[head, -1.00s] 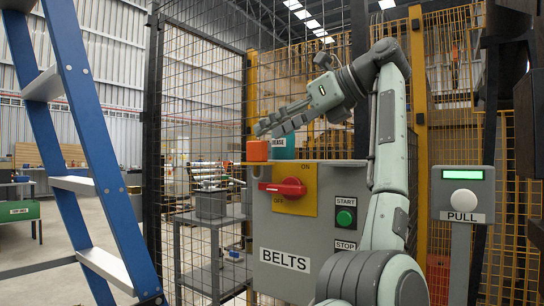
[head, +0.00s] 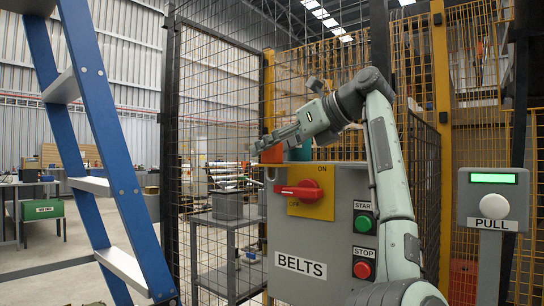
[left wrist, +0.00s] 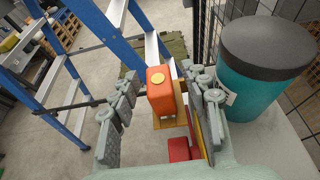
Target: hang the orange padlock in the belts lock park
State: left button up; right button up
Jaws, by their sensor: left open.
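The orange padlock (head: 271,156) is at the top left corner of the grey BELTS cabinet (head: 330,232); my gripper partly covers it in the head view. My left gripper (head: 263,147) reaches over it from the right. In the left wrist view the padlock (left wrist: 160,95), with a yellow disc on top, sits between the open fingers of my left gripper (left wrist: 162,84). I cannot tell whether a finger touches it. Its shackle and what it rests on are hard to make out. I cannot pick out the lock park clearly. My right gripper is not in view.
A teal can (left wrist: 262,75) with a dark lid stands close beside the right finger. The cabinet front has a red switch handle (head: 298,189), a green button (head: 363,223) and a red button (head: 362,270). A blue ladder (head: 100,140) and mesh fence stand left.

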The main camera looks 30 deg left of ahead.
pick_arm(q)
grip_shut()
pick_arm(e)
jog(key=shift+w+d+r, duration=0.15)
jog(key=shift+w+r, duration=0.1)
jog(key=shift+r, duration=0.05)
pick_arm(q)
jog(key=shift+r, duration=0.1)
